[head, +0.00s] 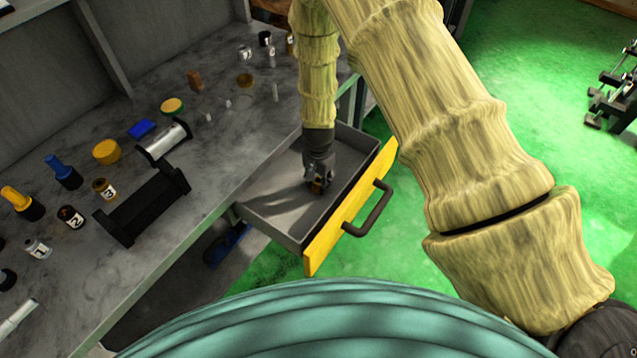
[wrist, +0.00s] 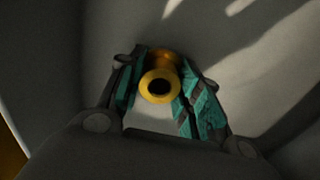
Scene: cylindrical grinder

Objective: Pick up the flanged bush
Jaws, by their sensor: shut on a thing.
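The flanged bush (wrist: 160,86) is a yellow-gold ring with a dark bore, its open end facing the wrist camera. My gripper (wrist: 160,92) has its teal-padded fingers closed on either side of it. In the head view my gripper (head: 318,185) reaches down into the open drawer (head: 268,220), near its right side. A small orange-brown bit of the bush (head: 317,187) shows between the fingers there. I cannot tell whether the bush still touches the drawer floor.
The drawer has a yellow front (head: 335,235) with a dark handle (head: 370,208); its walls surround my gripper. The grey bench (head: 225,150) at left carries bottles, a black stand (head: 140,205), a metal cylinder (head: 163,140) and several small parts. Green floor lies to the right.

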